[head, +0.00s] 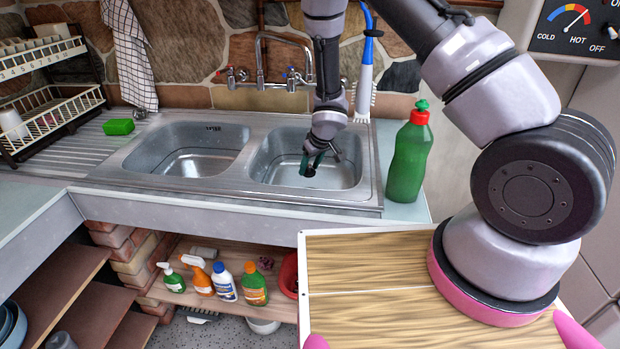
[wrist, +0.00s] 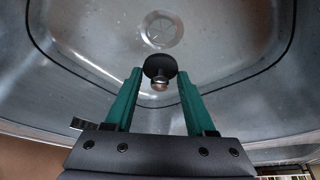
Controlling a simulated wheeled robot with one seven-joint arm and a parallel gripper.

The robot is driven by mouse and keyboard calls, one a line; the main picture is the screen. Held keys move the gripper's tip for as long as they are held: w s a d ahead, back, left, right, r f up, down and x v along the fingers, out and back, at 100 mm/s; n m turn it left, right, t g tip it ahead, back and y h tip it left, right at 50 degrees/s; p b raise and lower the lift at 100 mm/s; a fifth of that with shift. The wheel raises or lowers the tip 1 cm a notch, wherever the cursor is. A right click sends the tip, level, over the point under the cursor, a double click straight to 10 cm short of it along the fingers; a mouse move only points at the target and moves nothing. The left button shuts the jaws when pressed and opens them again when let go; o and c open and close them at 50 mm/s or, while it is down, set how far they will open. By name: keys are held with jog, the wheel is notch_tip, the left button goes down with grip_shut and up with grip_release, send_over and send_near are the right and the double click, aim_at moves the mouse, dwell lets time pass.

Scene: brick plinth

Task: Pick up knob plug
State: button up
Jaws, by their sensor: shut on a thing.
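The knob plug (wrist: 158,66) is a dark round disc with a small metal knob, seen between my fingertips in the wrist view. In the head view the plug (head: 309,172) is a small dark spot at the tip of my gripper. My gripper (head: 312,164) has green fingers and reaches down into the right sink basin (head: 345,172). In the wrist view my gripper (wrist: 159,80) is shut on the knob plug. The round drain (wrist: 161,29) shows uncovered beyond the plug. The plug's height above the basin floor is hard to tell.
A tap (head: 262,70) stands behind the basins. A green bottle (head: 410,155) stands right of the sink, near my arm. A green sponge (head: 118,127) lies on the left drainer.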

aim_at(310, 166)
jog(key=shift+r, duration=0.95)
jog(key=shift+r, duration=0.1)
jog(key=shift+r, duration=1.9)
jog(key=shift+r, duration=2)
